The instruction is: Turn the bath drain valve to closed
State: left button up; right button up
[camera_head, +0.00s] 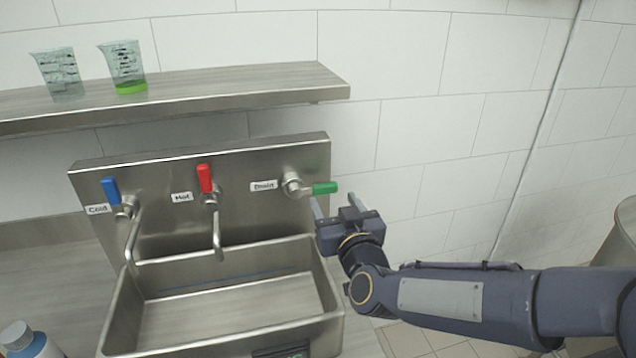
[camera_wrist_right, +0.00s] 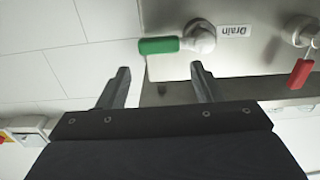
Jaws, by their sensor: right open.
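The drain valve has a green handle (camera_head: 324,188) that points to the right, level, from its round metal body (camera_head: 295,185) on the steel back panel, beside the "Drain" label (camera_head: 264,186). In the right wrist view the green handle (camera_wrist_right: 158,46) lies just beyond the fingertips, roughly between them. My right gripper (camera_head: 334,203) is open and empty, just below and in front of the handle; it also shows in the right wrist view (camera_wrist_right: 160,72). I see no contact with the handle. The steel basin (camera_head: 225,293) is below the valves. My left gripper is not in view.
A blue cold handle (camera_head: 110,190) and a red hot handle (camera_head: 204,178) stand upright to the left, with spouts over the basin. Two beakers, one clear (camera_head: 60,75) and one with green at its base (camera_head: 124,70), stand on the shelf above. White wall is right of the panel.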

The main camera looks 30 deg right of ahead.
aim_at(326, 187)
jog(key=x, duration=0.6)
jog(key=shift+w+p, duration=0.15)
jog(key=shift+p, duration=0.25)
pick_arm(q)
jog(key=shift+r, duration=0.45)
